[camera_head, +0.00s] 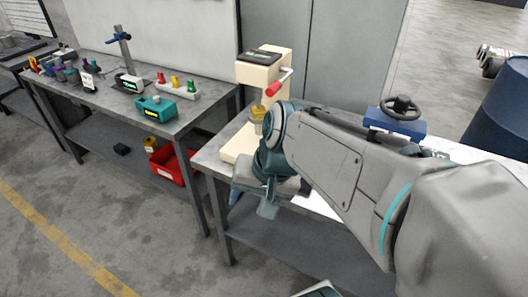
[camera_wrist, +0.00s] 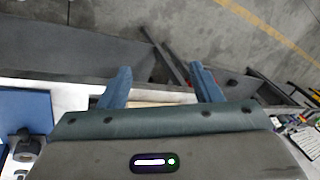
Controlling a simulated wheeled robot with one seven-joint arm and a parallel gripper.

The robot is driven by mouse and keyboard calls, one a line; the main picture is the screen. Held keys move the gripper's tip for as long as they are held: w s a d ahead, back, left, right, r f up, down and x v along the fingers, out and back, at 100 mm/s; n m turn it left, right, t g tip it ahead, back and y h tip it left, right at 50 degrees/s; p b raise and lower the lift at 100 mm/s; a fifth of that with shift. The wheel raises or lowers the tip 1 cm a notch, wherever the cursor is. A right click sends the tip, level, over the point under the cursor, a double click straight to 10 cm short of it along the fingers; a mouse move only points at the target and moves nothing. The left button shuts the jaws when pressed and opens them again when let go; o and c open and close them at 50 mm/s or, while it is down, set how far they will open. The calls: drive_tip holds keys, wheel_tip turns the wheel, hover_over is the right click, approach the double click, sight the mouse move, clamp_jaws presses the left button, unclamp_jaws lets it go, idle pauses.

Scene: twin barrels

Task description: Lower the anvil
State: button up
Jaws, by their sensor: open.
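A cream press (camera_head: 262,72) with a black label plate on top stands on the near workbench in the head view. A red-gripped lever (camera_head: 279,84) sticks out of its right side. A yellowish part (camera_head: 257,112) shows below its head, partly hidden by my arm; I cannot tell for certain whether it is the anvil. My gripper (camera_head: 252,203) is open and empty, low at the bench's front edge, in front of the press and apart from the lever. In the wrist view my gripper (camera_wrist: 161,74) has its fingers spread, with a pale strip behind them.
A blue fixture with a black handwheel (camera_head: 401,107) stands right of my arm. A second bench (camera_head: 100,108) at the left carries several small devices, with a red bin (camera_head: 172,167) on its lower shelf. A blue barrel (camera_head: 503,108) stands at the far right. The floor at left is clear.

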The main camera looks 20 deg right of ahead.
drive_tip(key=w+d+f+m+t+y+b, duration=0.2)
drive_tip(key=w+f+m+y+b, duration=0.15)
drive_tip(key=f+m+b, duration=0.45)
drive_tip(key=w+d+f+m+t+y+b, duration=0.25)
drive_tip(key=w+m+b, duration=0.3)
drive_tip(key=b, duration=0.35)
drive_tip(key=w+d+f+m+t+b, duration=0.1)
drive_tip(key=d+m+t+b, duration=0.2)
drive_tip(key=d+m+b, duration=0.1)
drive_tip(key=w+d+f+m+t+h+b, duration=0.1)
drive_tip(key=d+m+t+b, duration=0.2)
drive_tip(key=d+m+b, duration=0.2)
drive_tip(key=w+d+f+m+t+h+b, duration=0.1)
drive_tip(key=d+m+t+b, duration=0.2)
drive_tip(key=d, duration=0.4)
drive_tip(key=shift+d+f+m+b, duration=0.25)
drive_tip(key=shift+m+b, duration=0.4)
drive_tip(key=shift+b, duration=0.35)
drive_tip(key=b+x, duration=0.1)
drive_tip(key=x, duration=0.5)
drive_tip(key=b+x, duration=0.2)
drive_tip(key=x, duration=0.5)
drive_tip(key=shift+w+r, duration=0.2)
drive_tip(key=shift+w, duration=0.1)
drive_tip(key=c, duration=1)
drive_tip(key=shift+o, duration=0.2)
